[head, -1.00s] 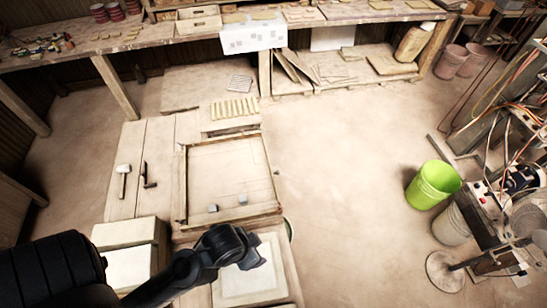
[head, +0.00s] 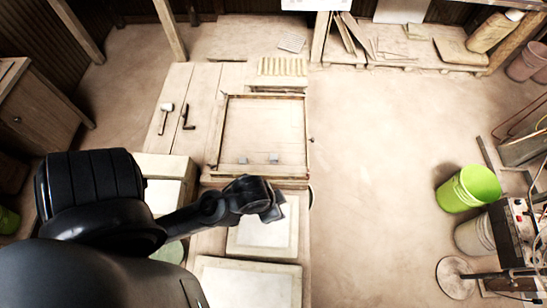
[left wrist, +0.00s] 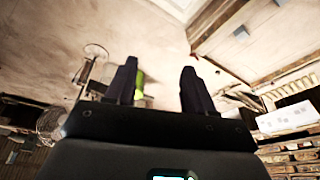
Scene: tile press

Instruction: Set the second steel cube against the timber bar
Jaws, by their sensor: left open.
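Two small grey steel cubes sit side by side with a gap between them near the front of the timber-edged frame (head: 305,125), the left cube (head: 242,160) and the right cube (head: 273,157). The frame's front timber bar (head: 262,176) runs just below them; whether either cube touches a bar is too small to tell. My left gripper (head: 272,206) is in front of the frame, over the pale panel (head: 262,238), apart from the cubes. In the left wrist view it is open (left wrist: 158,88) and empty; one grey cube (left wrist: 241,33) shows up and right. My right gripper is out of view.
A mallet (head: 165,118) and a dark-handled tool (head: 188,116) lie left of the frame. A slatted rack (head: 282,68) stands behind it. A green bucket (head: 468,190) and equipment stand at the right. The floor right of the table is open.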

